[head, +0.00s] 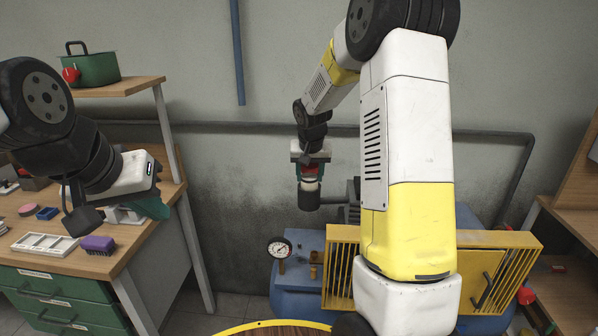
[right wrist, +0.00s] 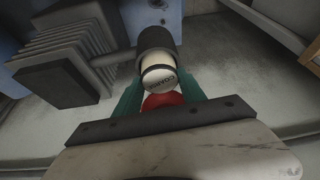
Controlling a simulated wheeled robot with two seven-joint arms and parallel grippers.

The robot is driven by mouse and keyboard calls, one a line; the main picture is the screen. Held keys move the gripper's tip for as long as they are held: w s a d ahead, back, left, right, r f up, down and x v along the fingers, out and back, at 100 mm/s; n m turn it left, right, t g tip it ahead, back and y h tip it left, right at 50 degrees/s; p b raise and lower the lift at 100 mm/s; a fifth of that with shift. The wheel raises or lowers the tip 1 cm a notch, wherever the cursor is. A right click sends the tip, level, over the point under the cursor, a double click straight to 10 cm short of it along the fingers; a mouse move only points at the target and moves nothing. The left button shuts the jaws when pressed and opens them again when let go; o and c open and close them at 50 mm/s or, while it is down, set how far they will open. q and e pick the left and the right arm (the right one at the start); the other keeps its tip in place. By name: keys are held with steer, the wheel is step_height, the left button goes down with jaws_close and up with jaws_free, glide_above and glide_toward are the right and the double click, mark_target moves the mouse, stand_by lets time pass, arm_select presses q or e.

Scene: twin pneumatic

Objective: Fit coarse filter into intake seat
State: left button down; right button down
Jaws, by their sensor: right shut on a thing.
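The coarse filter (right wrist: 161,78) is a cream cylinder with a "COARSE" label and a red end. My right gripper (head: 310,179) is shut on it, with green fingers on either side; in the head view the filter (head: 310,186) is small. The intake seat (right wrist: 155,38) looks to be the dark round cup joined by a pipe to a finned block; it also shows in the head view (head: 309,201). The filter's far end is at the cup's mouth; I cannot tell how deep it sits. My left gripper (head: 150,208) is over the workbench, its jaw opening unclear.
The blue compressor (head: 300,245) carries a pressure gauge (head: 279,249) and a yellow slatted guard (head: 341,262). The finned block (right wrist: 70,60) stands beside the cup. The left workbench (head: 120,255) holds a purple brush (head: 98,244) and a white tray (head: 45,244).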

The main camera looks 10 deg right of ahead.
steer(key=c, duration=0.7)
jaws_free()
steer(key=v, duration=1.2)
steer(key=s+a+r+n+y, duration=0.1)
steer(key=s, duration=0.8)
steer(key=s+a+r+n+t+y, duration=0.1)
steer(key=s, duration=0.9)
steer(key=s+a+r+n+y, duration=0.1)
steer(key=s+r, duration=0.1)
steer(key=s, duration=0.7)
steer(key=shift+s+a+t, duration=0.15)
steer(key=shift+a+t, duration=0.2)
steer(key=shift+t, duration=0.05)
steer(key=shift+r, duration=0.1)
